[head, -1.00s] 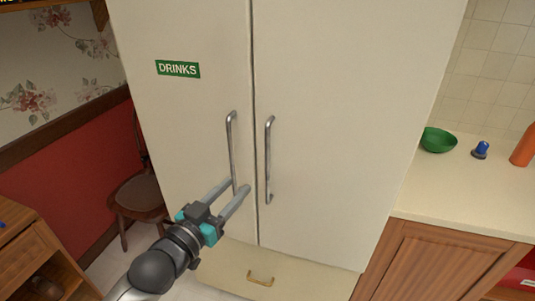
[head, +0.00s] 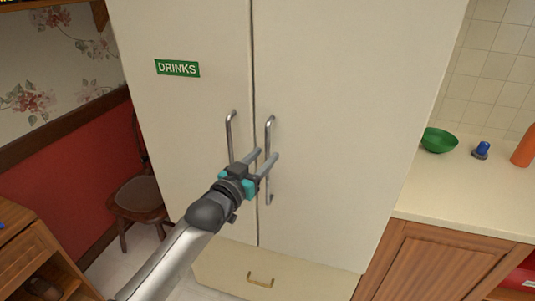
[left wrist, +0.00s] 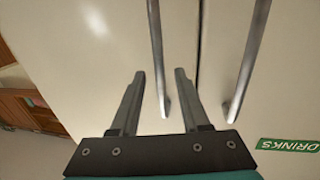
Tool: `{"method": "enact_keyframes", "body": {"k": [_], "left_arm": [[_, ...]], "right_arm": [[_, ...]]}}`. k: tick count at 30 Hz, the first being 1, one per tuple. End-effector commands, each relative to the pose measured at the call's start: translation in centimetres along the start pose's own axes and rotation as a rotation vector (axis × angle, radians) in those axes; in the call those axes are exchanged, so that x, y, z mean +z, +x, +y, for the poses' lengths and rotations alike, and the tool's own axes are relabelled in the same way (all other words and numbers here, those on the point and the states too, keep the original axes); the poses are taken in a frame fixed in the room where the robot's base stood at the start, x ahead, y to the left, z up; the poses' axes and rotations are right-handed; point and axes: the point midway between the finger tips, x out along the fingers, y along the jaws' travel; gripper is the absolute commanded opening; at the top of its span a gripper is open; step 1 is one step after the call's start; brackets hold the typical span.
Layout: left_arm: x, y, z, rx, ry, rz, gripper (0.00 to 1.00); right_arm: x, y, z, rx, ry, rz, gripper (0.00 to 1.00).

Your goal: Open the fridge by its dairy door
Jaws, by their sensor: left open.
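The cream fridge has two tall doors side by side, both shut. The left door (head: 190,110) carries a green DRINKS label (head: 177,68) and a silver bar handle (head: 230,135). The right door (head: 340,120) shows no label in view and has its own upright bar handle (head: 268,135). My left gripper (head: 267,154) is open at the right door's handle, one finger on each side of it in the picture. In the upside-down left wrist view that handle (left wrist: 156,50) passes between the fingertips (left wrist: 159,73). I cannot tell whether they touch it. The right gripper is out of view.
A drawer with a brass pull (head: 261,279) lies below the doors. A counter (head: 460,185) with a green bowl (head: 439,141) is at the right. A wooden chair (head: 138,200) and a wooden cabinet (head: 25,250) stand at the left.

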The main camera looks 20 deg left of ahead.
Motion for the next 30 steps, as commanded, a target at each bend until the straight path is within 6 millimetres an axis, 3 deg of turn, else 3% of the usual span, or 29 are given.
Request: {"method": "enact_keyframes", "body": {"k": [7, 18, 30], "left_arm": [[0.0, 2.2, 0.0, 0.000, 0.000, 0.001, 0.46], [0.0, 2.5, 0.0, 0.000, 0.000, 0.000, 0.46], [0.0, 2.5, 0.0, 0.000, 0.000, 0.000, 0.02]], "right_arm": [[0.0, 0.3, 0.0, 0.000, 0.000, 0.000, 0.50], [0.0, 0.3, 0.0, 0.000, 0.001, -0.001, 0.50], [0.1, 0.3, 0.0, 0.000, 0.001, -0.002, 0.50]]}}
